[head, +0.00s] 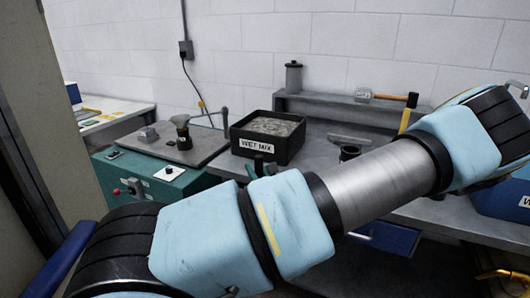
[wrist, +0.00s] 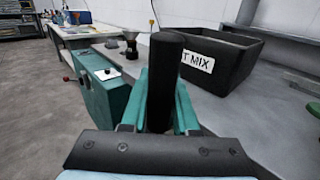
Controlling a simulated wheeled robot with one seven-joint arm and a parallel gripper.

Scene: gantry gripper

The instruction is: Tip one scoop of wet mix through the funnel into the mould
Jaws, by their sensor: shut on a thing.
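My gripper (wrist: 167,98) has its teal fingers shut on a black cylindrical handle (wrist: 167,60), which stands up between them. It looks like the scoop's handle; its bowl and any mix in it are hidden. In the head view my arm hides most of the gripper. The black wet mix bin (head: 240,147) holds grey mix (head: 272,126); it also shows in the wrist view (wrist: 232,60), right of the handle. The funnel (head: 181,120) sits over a small dark mould (head: 184,142) on the green machine's plate. The funnel also shows in the wrist view (wrist: 130,38), left of the handle.
The green machine (head: 158,186) has a flat top and a bent post beside the bin. A raised shelf (head: 325,101) holds a grey canister (head: 293,77) and a hammer (head: 386,96). A black cup-like thing (head: 350,153) stands on the grey bench.

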